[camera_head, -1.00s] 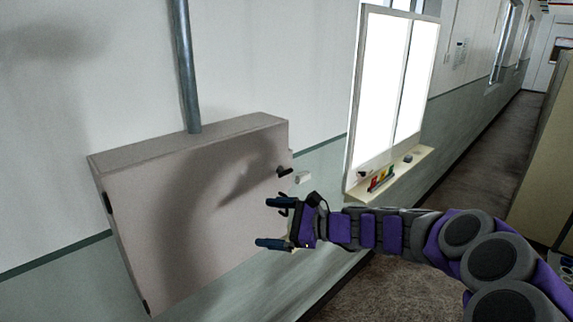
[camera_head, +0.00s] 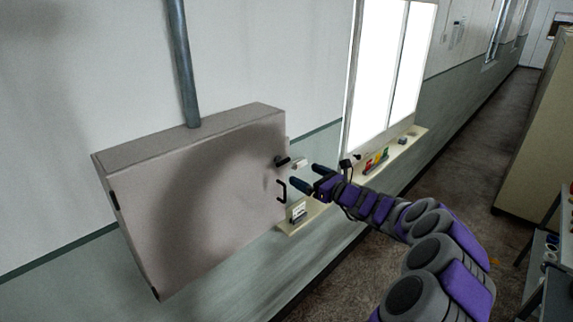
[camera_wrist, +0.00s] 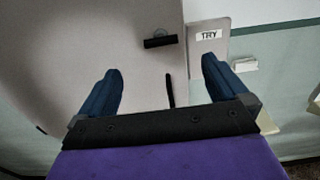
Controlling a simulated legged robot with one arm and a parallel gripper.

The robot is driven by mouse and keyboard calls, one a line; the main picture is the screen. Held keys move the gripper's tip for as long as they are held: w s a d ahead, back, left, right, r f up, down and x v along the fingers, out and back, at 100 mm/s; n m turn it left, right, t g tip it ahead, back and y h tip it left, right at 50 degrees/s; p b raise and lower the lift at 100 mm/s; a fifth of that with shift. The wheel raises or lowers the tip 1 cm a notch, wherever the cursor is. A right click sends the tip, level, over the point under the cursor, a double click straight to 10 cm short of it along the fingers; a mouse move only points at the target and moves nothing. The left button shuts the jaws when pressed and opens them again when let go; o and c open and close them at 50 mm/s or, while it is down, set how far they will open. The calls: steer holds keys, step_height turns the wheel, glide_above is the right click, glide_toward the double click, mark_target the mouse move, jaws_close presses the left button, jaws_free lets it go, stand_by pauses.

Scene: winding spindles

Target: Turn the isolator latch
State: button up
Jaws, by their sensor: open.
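The grey isolator box (camera_head: 200,205) is mounted on the wall with its door closed. A short black latch (camera_head: 283,161) sticks out near the door's upper right edge. It lies roughly level in the wrist view (camera_wrist: 160,42). A black pull handle (camera_head: 282,190) is below it, seen nearly end-on as a thin bar in the wrist view (camera_wrist: 169,91). My gripper (camera_head: 305,176) is open and empty, just right of the door edge in the head view. In the wrist view, the latch and handle appear between and beyond the two blue fingers; neither finger visibly touches them.
A grey conduit (camera_head: 183,65) rises from the box. A lettered plate (camera_wrist: 208,45) is beside the door edge. A ledge (camera_head: 408,148) with coloured items runs under the bright window. A cabinet (camera_head: 535,150) and rack stand at the right; the corridor floor between is clear.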

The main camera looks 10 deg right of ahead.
mark_target(285, 163)
steer(key=p+x, duration=0.1)
steer(key=x, duration=0.7)
steer(key=shift+w+d, duration=0.1)
steer(key=shift+d, duration=0.05)
steer(key=shift+w+a, duration=0.4)
steer(key=shift+a, duration=0.2)
steer(key=shift+d, duration=0.3)
steer(key=shift+c, duration=0.2)
steer(key=shift+d, duration=0.2)
steer(key=shift+c, duration=1.4)
steer(key=shift+s+a, duration=0.1)
steer(key=shift+a, duration=0.15)
steer(key=c, duration=0.7)
